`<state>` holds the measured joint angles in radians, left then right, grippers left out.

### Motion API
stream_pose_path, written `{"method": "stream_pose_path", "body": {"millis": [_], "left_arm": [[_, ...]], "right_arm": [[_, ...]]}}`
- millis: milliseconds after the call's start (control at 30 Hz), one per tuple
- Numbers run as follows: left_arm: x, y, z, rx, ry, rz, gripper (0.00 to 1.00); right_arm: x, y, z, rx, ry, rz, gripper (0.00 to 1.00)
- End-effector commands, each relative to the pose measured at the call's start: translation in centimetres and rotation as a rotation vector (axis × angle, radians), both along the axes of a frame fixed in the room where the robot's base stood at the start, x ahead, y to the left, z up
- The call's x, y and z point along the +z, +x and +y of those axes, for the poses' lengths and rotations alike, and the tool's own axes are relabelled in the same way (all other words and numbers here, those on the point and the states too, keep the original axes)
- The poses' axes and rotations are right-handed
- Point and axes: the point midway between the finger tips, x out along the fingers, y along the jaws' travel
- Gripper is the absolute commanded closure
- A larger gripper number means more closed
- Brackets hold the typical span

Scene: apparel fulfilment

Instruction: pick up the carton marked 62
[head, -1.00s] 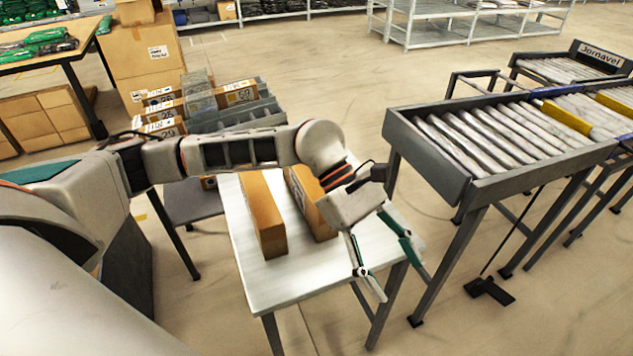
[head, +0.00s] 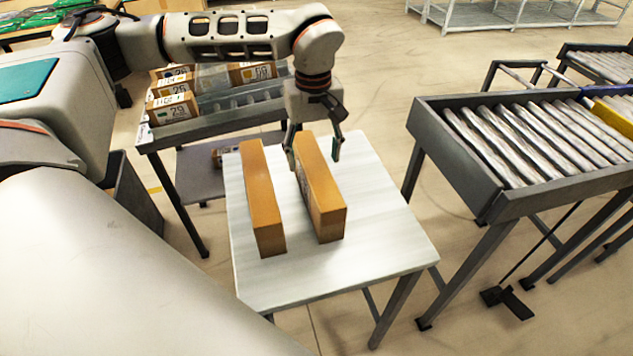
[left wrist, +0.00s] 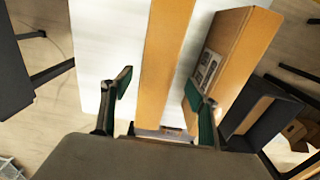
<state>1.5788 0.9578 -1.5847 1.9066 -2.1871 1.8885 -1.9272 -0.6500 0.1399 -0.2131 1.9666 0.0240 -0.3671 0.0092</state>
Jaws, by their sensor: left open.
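Two tall, narrow orange-brown cartons stand side by side on a white table (head: 375,250), a gap between them. I cannot read 62 on either one. My left gripper (head: 314,150) is open, pointing down over the far end of the right carton (head: 325,200), with a finger to each side of it. In the left wrist view this carton (left wrist: 165,60) runs between the open green-padded fingers (left wrist: 160,105). The left carton (head: 262,200) stands outside the fingers; in the left wrist view it is the one at right (left wrist: 243,40), with a printed label on its side. My right gripper is not in view.
A roller conveyor (head: 480,200) stands to the right of the table. A dark rack (head: 205,128) with several labelled cartons, one marked 29 (head: 173,108), stands behind at left. The front and right of the table top are clear.

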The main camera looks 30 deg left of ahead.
Motion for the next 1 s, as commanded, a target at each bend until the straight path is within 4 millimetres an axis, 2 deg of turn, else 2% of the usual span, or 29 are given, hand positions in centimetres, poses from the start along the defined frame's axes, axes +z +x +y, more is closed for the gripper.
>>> {"method": "stream_pose_path", "body": {"millis": [300, 633, 667, 800, 867, 1000], "left_arm": [[-4.3, 0.3, 0.0, 0.001, -0.002, 0.001, 0.40], [-5.0, 0.4, -0.1, 0.001, -0.001, 0.000, 0.40], [-5.0, 0.4, -0.1, 0.001, -0.001, 0.000, 0.45], [-4.9, 0.4, -0.1, 0.001, -0.001, 0.000, 0.82], [-4.9, 0.4, -0.1, 0.001, -0.001, 0.000, 0.96], [-4.9, 0.4, -0.1, 0.001, -0.002, -0.002, 0.96]], "right_arm": [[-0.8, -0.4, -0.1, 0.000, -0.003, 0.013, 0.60], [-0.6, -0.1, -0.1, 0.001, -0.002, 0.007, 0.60], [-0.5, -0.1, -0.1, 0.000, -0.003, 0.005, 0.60], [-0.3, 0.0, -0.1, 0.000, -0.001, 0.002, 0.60], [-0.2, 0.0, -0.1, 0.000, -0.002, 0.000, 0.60], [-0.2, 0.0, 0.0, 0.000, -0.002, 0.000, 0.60]]}}
